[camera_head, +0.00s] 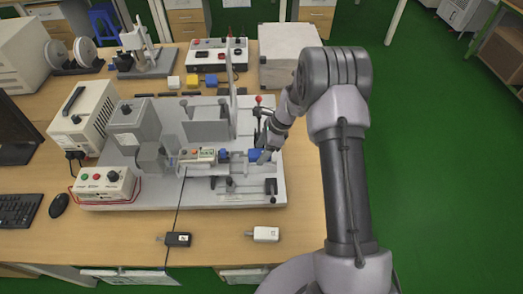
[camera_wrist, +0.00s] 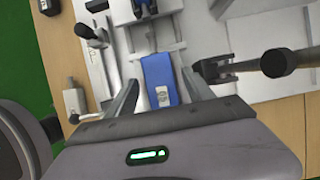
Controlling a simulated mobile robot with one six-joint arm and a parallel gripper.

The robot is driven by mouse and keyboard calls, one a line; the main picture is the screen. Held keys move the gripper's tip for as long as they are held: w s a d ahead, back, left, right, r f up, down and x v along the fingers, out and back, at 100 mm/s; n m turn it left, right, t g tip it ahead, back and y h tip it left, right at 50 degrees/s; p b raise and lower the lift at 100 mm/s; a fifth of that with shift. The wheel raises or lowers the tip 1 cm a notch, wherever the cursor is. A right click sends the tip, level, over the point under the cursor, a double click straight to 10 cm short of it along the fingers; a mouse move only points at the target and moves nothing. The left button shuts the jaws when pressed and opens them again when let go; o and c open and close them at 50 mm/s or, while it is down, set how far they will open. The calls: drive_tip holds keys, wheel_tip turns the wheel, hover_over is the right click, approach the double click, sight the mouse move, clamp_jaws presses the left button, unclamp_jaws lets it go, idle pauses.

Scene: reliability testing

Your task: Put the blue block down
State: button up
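The blue block (camera_wrist: 160,82) lies in the middle of the wrist view, with a pale metallic patch near its lower end. It also shows in the head view (camera_head: 254,155), at the right part of the grey test fixture (camera_head: 105,194). My gripper (camera_wrist: 160,77) has one finger on each side of the block. Narrow gaps seem to show between the fingers and the block, so it looks open around it. In the head view my gripper (camera_head: 264,152) is at the block and partly hides it. I cannot tell whether the block fully rests on the fixture.
A red-knobbed lever (camera_head: 258,99) and an upright post (camera_head: 232,95) stand close to my gripper. A dark clamp (camera_head: 271,186) is just in front. A white connector (camera_head: 263,234) and a black one (camera_head: 177,239) lie on the front table strip, which is otherwise mostly clear.

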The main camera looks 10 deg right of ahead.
drive_tip(key=w+p+v, duration=0.1)
drive_tip(key=p+v, duration=0.2)
drive_tip(key=v, duration=0.9)
drive_tip(key=s+a+r+n+t+h, duration=0.1)
drive_tip(key=s+a+r+n, duration=0.15)
drive_tip(key=r, duration=0.45)
drive_tip(key=s+a+r+n, duration=0.1)
drive_tip(key=s+r+n, duration=0.15)
drive_tip(key=r, duration=0.45)
drive_tip(key=s+a+r+n+t+h, duration=0.15)
drive_tip(key=s+r+n, duration=0.3)
drive_tip(key=s, duration=0.45)
drive_tip(key=s+a+r+n+t, duration=0.1)
drive_tip(key=s+a+r+n, duration=0.2)
drive_tip(key=s+r, duration=0.45)
drive_tip(key=s+f+n+t, duration=0.1)
drive_tip(key=s+f+n, duration=0.15)
drive_tip(key=s, duration=0.65)
wheel_tip(320, 180, down, 9)
drive_tip(key=b, duration=0.9)
drive_tip(key=shift+a+n+b, duration=0.2)
drive_tip(key=shift+n+b, duration=0.1)
drive_tip(key=shift+n, duration=0.1)
drive_tip(key=shift+w, duration=0.1)
